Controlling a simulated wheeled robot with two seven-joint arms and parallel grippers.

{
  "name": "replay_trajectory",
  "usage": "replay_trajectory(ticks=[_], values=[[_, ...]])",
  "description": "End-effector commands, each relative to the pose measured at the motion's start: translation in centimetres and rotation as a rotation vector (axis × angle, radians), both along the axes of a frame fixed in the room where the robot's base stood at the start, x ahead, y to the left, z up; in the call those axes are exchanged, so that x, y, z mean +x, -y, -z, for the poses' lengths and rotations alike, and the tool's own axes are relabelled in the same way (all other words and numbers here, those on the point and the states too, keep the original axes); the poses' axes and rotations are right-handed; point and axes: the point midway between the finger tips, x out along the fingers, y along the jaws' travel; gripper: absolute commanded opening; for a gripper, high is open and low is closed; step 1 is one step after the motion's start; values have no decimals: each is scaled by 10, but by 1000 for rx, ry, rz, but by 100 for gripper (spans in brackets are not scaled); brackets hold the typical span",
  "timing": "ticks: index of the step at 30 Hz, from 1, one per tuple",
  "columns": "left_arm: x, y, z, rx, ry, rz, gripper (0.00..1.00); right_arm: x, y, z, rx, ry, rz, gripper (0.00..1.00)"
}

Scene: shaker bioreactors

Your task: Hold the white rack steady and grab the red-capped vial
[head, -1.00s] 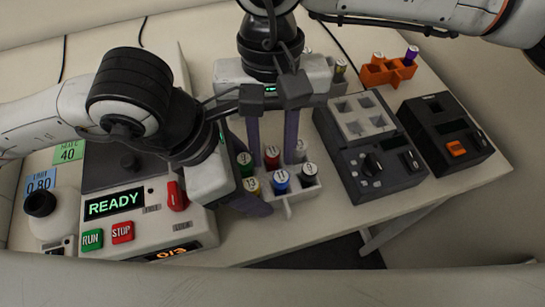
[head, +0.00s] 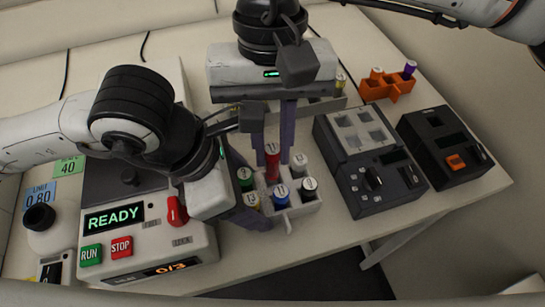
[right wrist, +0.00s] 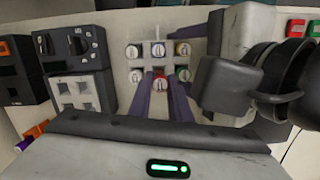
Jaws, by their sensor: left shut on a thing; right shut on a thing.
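The white rack (head: 302,208) stands on the table in the middle of the head view, with several capped vials in it. The red-capped vial (head: 272,162) stands higher than its neighbours at the rack's back row. My right gripper (head: 273,158) comes down from above, its purple fingers shut on the red-capped vial. In the right wrist view the vial (right wrist: 158,73) shows between the fingers, partly hidden. My left gripper (head: 258,215) is shut on the left side of the rack; its contact is partly hidden by its own body.
A READY-display machine (head: 150,235) stands left of the rack. A dark grey device with a white socket block (head: 365,165) and a black box (head: 442,150) stand to the right. An orange holder (head: 385,85) with vials is behind them.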

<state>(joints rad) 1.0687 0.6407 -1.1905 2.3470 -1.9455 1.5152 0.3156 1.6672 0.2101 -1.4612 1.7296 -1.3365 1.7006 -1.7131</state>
Motion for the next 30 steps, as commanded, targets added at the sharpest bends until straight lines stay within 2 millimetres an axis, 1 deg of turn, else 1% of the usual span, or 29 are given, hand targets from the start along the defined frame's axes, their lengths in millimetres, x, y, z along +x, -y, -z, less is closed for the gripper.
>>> replay_trajectory(ticks=[1,3,6,9,13,19,20,21,23,30], values=[[0,0,0,-1,1,0,38,0,-1,-12,1,3,-1,0],[0,0,0,-1,1,0,38,0,0,-25,0,2,-1,0],[0,0,0,-2,1,0,38,0,0,-40,0,2,0,0],[0,0,0,-2,1,0,38,0,0,-50,0,1,-1,0],[0,0,0,-2,1,0,38,0,0,-55,-1,0,0,0],[0,0,0,-2,1,0,38,0,0,-55,-1,0,-1,0],[0,0,0,-2,1,0,68,0,0,-55,-1,0,-1,0],[0,0,0,-1,1,0,74,0,0,-55,-1,0,-1,0],[0,0,0,-1,0,0,84,0,0,-55,-1,0,-1,0],[0,0,0,-1,0,0,84,0,0,-55,-1,-1,-1,0]])
